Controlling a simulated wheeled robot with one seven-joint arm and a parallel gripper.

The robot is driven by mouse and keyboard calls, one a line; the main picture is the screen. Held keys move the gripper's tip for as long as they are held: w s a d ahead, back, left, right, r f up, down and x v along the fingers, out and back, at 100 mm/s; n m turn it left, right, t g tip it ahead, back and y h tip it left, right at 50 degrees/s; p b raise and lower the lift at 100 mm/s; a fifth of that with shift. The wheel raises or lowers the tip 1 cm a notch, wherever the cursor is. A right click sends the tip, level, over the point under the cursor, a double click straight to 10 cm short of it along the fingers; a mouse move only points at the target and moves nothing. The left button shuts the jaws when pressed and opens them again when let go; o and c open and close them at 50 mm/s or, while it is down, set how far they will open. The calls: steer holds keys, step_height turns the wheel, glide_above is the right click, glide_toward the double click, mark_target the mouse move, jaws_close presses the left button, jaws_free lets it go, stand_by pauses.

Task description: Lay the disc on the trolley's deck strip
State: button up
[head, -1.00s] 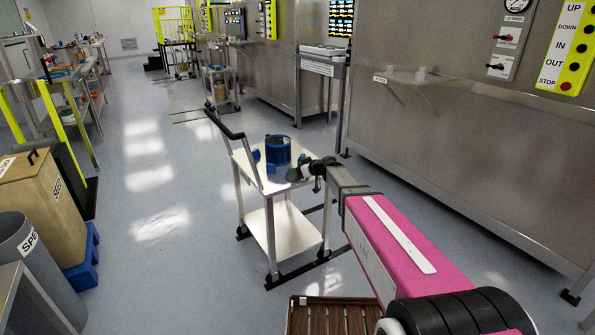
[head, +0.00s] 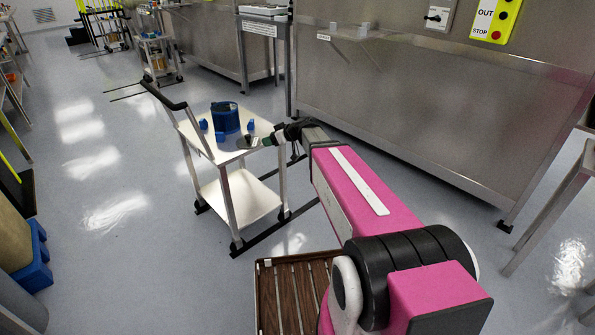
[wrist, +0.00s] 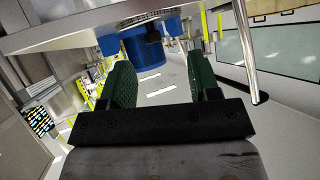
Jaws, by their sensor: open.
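The trolley (head: 192,131) stands ahead, its pale top deck carrying a blue ring-shaped holder (head: 226,119) and several small blue blocks (head: 220,136). A small dark grey flat shape, seemingly the disc (head: 246,143), shows at the deck's near right part, just past my fingertips. I cannot tell whether it lies flat on the deck, and the strip cannot be made out. My gripper (head: 262,140) is at the deck's right edge. In the wrist view my gripper (wrist: 153,85) has its green fingers apart with nothing between them; the blue holder (wrist: 140,50) shows beyond.
A brown slatted tray (head: 300,290) is near my base. A steel vessel wall (head: 420,110) runs along the right, with a steel-legged stand (head: 560,200) at the far right. Open floor (head: 110,190) lies left of the trolley. The trolley's handle (head: 165,98) rises at its left.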

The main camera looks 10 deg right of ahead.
steer(key=s+d+f+m+g+h, duration=0.2)
steer(key=s+d, duration=0.3)
steer(key=s, duration=0.3)
steer(key=s+d+f+m+g+h, duration=0.2)
steer(key=s+d+f+m+h, duration=0.3)
steer(key=s, duration=0.4)
steer(key=s+d+f+m+g+h, duration=0.2)
steer(key=s+d+f+m+h, duration=0.1)
steer(key=s, duration=0.5)
steer(key=shift+s+d+f, duration=0.2)
steer(key=shift+d+f, duration=0.45)
steer(key=shift+d, duration=0.25)
